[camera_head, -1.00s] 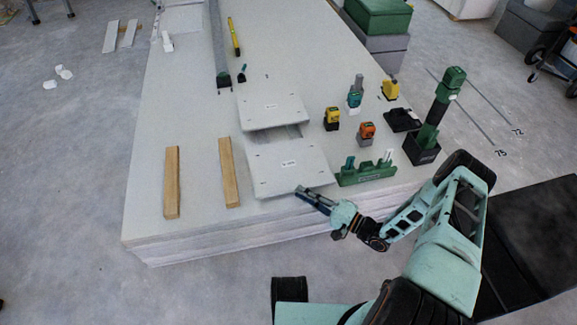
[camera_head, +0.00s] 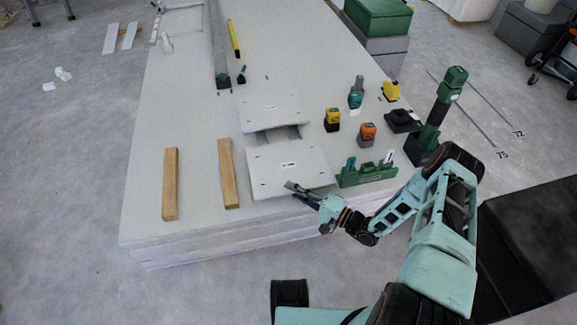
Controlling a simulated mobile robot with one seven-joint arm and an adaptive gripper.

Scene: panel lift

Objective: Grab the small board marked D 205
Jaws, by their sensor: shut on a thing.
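Two small pale boards lie one behind the other at the middle of the big panel stack. The near small board (camera_head: 274,176) overhangs or reaches the front edge, and its tiny label is too small to read surely. The far small board (camera_head: 272,117) carries a label too. My gripper (camera_head: 292,191) is at the near board's front edge, right of its middle, with one finger above the board and the other at or below its edge. It is shut on the near board. The lower finger is partly hidden.
The panel stack (camera_head: 185,120) bears two wooden battens (camera_head: 170,184) on the left. A green rack (camera_head: 366,175), an orange tool (camera_head: 367,132) and a yellow tool (camera_head: 332,117) stand close right of the boards. A tall green tool (camera_head: 438,115) stands at the right edge.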

